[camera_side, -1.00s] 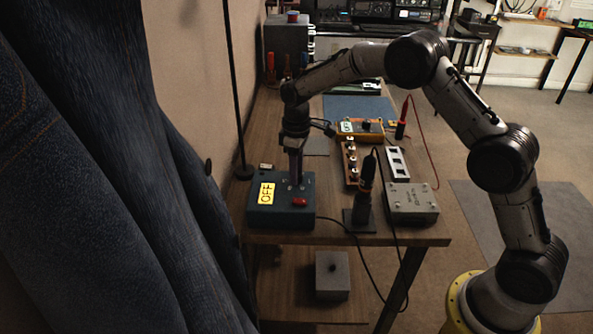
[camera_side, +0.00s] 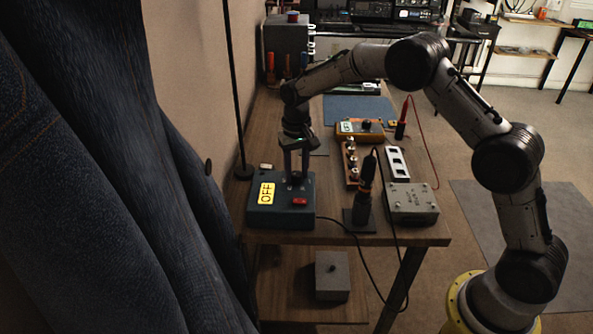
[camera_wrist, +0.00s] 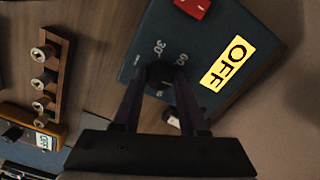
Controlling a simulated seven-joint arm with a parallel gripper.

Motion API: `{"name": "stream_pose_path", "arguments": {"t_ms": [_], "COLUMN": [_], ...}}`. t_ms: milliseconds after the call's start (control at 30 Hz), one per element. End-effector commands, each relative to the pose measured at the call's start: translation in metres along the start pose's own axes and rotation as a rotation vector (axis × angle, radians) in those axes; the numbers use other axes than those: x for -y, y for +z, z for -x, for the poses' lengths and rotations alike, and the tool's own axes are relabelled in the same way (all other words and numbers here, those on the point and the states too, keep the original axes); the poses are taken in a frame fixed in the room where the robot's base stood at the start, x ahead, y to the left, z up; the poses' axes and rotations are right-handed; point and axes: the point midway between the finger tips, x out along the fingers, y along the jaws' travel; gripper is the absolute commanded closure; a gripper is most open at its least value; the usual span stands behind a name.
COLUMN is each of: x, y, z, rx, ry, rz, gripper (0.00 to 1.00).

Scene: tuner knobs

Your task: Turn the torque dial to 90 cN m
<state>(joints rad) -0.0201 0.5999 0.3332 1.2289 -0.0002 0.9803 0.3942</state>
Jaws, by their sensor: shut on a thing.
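A dark blue-green box (camera_side: 263,217) stands near the front edge of the bench. It has a yellow display reading OFF (camera_side: 266,193) and a red switch (camera_side: 300,202). My gripper (camera_side: 296,181) points down onto the box top. In the wrist view, its two fingers are shut on a dark round dial (camera_wrist: 160,73), one on each side. The printed marks 30 (camera_wrist: 159,47) and 60 (camera_wrist: 181,60) show beside the dial. Other marks are partly hidden by the fingers, and I cannot make out where the dial's pointer stands.
A soldering-iron-like tool in a stand (camera_side: 362,200) and a grey metal box (camera_side: 412,204) are to the right. A wooden rack of knobs (camera_side: 350,165) and an orange meter (camera_side: 360,131) stand farther back. A small pale block (camera_side: 266,166) lies behind the box.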

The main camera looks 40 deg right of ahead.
Motion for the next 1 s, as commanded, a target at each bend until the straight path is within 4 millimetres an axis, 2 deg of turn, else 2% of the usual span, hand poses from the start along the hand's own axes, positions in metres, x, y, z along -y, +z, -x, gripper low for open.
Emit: {"name": "stream_pose_path", "arguments": {"t_ms": [300,867,900,1000], "x": [0.0,0.0001,0.0001,0.0001], "y": [0.0,-0.0002,-0.0002,-0.0002], "z": [0.0021,0.0023,0.0023,0.0018], "rx": [-0.001,-0.002,-0.002,-0.001], "ry": [0.0,-0.001,-0.001,-0.001], "rz": [-0.125,-0.15,-0.15,-0.15], "gripper": [1.0,1.0,0.51,0.33]}}
